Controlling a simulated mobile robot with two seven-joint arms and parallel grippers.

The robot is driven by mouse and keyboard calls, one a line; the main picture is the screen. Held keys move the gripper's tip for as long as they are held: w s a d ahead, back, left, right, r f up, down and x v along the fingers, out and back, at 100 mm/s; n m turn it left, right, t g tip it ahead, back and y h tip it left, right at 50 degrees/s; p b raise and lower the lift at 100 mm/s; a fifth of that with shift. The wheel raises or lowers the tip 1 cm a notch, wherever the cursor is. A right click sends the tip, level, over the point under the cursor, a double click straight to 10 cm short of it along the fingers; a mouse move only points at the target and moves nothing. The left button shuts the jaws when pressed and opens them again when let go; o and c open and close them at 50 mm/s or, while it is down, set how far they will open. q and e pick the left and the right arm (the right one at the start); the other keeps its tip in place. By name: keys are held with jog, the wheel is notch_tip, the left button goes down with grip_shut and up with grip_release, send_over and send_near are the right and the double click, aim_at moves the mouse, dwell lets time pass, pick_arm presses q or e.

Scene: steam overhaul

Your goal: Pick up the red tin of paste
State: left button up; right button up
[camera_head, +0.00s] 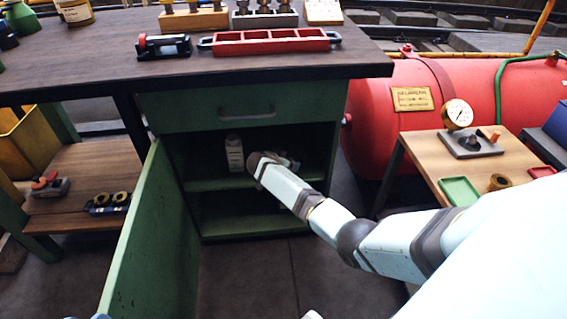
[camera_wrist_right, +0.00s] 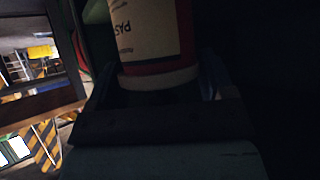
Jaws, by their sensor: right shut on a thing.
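The red tin of paste (camera_wrist_right: 158,38) shows in the right wrist view, with a cream label that reads upside down "PAS" and a pale rim at its near end. My right gripper (camera_wrist_right: 160,78) is shut on it, a finger on either side. In the head view my right arm reaches into the open green cabinet (camera_head: 244,116), and the gripper is at the upper shelf. The tin is hidden there or too dark to make out. I cannot tell whether it still touches the shelf.
A white bottle (camera_head: 235,153) stands on the shelf just left of my right gripper. The cabinet door (camera_head: 150,240) stands open at the left. The worktop (camera_head: 230,68) overhangs above. A red tank (camera_head: 400,125) and a small side table (camera_head: 425,150) are at the right.

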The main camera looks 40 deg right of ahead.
jog(key=o, duration=1.3)
pick_arm(q)
notch_tip(320, 180, up, 7)
jog(key=t+p, duration=0.2)
jog(key=p, duration=0.3)
jog(key=shift+s+a+n+t, duration=0.15)
jog(key=shift+a+n+t, duration=0.15)
pick_arm(e)
jog(key=v, duration=1.3)
jog(key=shift+a+r, duration=0.2)
jog(key=shift+a, duration=0.1)
jog(key=shift+s, duration=0.1)
jog(key=shift+c, duration=0.4)
